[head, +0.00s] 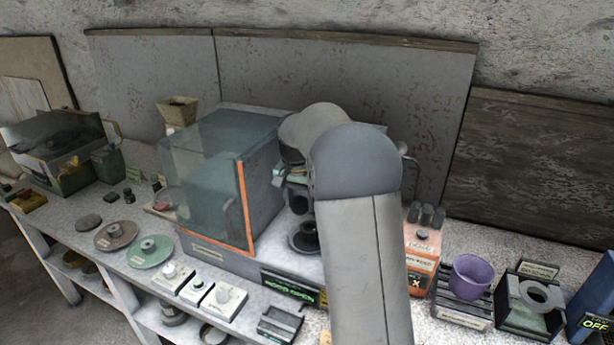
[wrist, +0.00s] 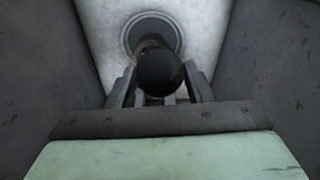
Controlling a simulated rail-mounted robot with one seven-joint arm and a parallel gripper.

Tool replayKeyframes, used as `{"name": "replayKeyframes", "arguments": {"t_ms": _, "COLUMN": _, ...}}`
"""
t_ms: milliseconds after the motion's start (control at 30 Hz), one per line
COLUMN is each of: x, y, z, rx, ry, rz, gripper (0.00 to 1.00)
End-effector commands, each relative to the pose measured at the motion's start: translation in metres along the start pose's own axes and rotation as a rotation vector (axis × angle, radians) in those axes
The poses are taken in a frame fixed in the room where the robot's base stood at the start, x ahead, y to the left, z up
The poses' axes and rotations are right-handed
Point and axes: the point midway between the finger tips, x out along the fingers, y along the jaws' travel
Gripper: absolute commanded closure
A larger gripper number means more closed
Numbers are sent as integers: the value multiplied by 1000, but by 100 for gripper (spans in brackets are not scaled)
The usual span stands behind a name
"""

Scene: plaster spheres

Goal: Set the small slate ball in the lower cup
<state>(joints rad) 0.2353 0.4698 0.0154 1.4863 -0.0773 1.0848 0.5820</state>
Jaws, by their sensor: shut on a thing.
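In the wrist view the small slate ball (wrist: 161,74) is dark and round, held between the two fingers of my gripper (wrist: 160,84). Beyond the ball is a dark round cup with a ringed rim (wrist: 134,34) on a pale surface; the ball covers part of it. A brownish part shows between ball and cup, too small to tell. In the head view my gripper (head: 299,202) is above a dark round cup-like piece (head: 303,243), beside the glass-sided box. My arm hides much of this area, and I cannot make out the ball there for certain.
The glass box (head: 205,185) with an orange-edged panel stands just left of my gripper. An orange box (head: 421,250), a purple cup (head: 472,273) and a dark-framed holder (head: 530,300) stand to the right. Discs (head: 150,251) and white knobbed blocks (head: 223,300) occupy the front left.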

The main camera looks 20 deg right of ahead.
Motion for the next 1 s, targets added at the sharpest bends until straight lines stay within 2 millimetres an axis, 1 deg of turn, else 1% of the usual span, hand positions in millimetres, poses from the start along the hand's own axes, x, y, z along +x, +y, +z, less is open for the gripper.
{"name": "replayKeyframes", "arguments": {"t_ms": 33, "x": -3, "y": 6, "z": -14, "rx": 10, "ry": -1, "rz": 2, "gripper": 76}}
{"name": "replayKeyframes", "arguments": {"t_ms": 100, "x": 0, "y": 11, "z": -26, "rx": 14, "ry": 0, "rz": 2, "gripper": 76}}
{"name": "replayKeyframes", "arguments": {"t_ms": 200, "x": 3, "y": 16, "z": -34, "rx": 18, "ry": 1, "rz": 3, "gripper": 76}}
{"name": "replayKeyframes", "arguments": {"t_ms": 600, "x": 5, "y": 15, "z": -33, "rx": 16, "ry": 3, "rz": 3, "gripper": 76}}
{"name": "replayKeyframes", "arguments": {"t_ms": 767, "x": 14, "y": 16, "z": -32, "rx": 17, "ry": 2, "rz": 3, "gripper": 76}}
{"name": "replayKeyframes", "arguments": {"t_ms": 1000, "x": 37, "y": 15, "z": -29, "rx": 16, "ry": 2, "rz": 3, "gripper": 76}}
